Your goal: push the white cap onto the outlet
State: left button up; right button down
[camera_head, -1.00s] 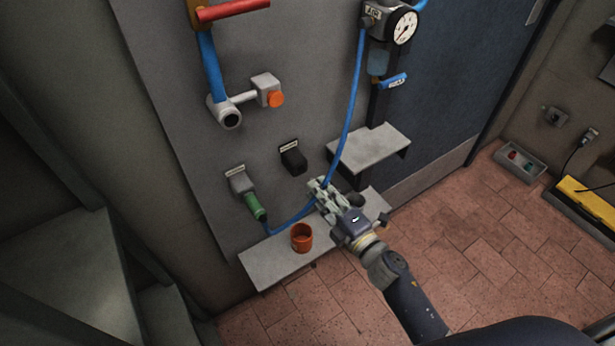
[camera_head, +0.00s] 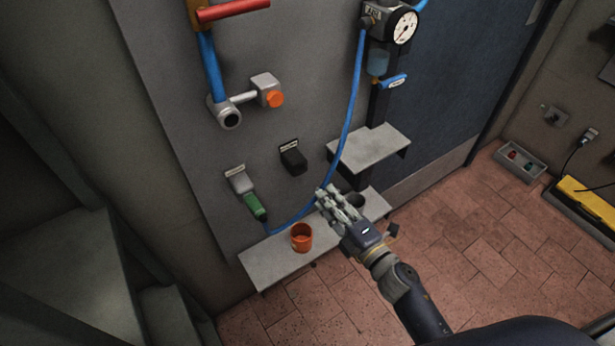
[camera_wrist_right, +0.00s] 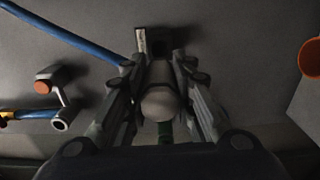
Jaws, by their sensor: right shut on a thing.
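My right gripper (camera_head: 330,197) is in front of the wall panel, above the low shelf. In the right wrist view its fingers (camera_wrist_right: 160,85) are shut around a pale, rounded cylinder, which looks like the white cap (camera_wrist_right: 160,104). In the head view the fingers hide most of the cap. The outlet appears to be the open grey pipe end (camera_head: 229,117) on the panel, up and left of the gripper; its dark mouth is uncovered. This pipe end also shows at the left in the right wrist view (camera_wrist_right: 60,123). The cap and pipe end are well apart. My left gripper is not in view.
An orange cup (camera_head: 302,240) stands on the low shelf (camera_head: 268,266). A blue hose (camera_head: 350,115) runs down past the gripper to a green connector (camera_head: 255,207). A black socket (camera_head: 293,158) and a higher grey shelf (camera_head: 370,148) stick out. An orange knob (camera_head: 276,99) sits beside the pipe.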

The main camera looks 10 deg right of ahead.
jog(key=shift+s+d, duration=0.1)
jog(key=shift+s, duration=0.2)
jog(key=shift+r, duration=0.1)
jog(key=s+a+r+p, duration=0.2)
jog(key=a+r+p, duration=0.5)
jog(key=r+p, duration=0.3)
jog(key=s+a+r+p, duration=0.3)
jog(key=a+r+p, duration=0.4)
jog(key=r+p, duration=0.3)
notch_tip(320, 180, up, 4)
jog(key=shift+s+f+p, duration=0.1)
jog(key=shift+s+p, duration=0.25)
dwell(1.0)
jog(key=x, duration=0.5)
dwell(1.1)
jog(key=shift+x, duration=1.2)
dwell(1.2)
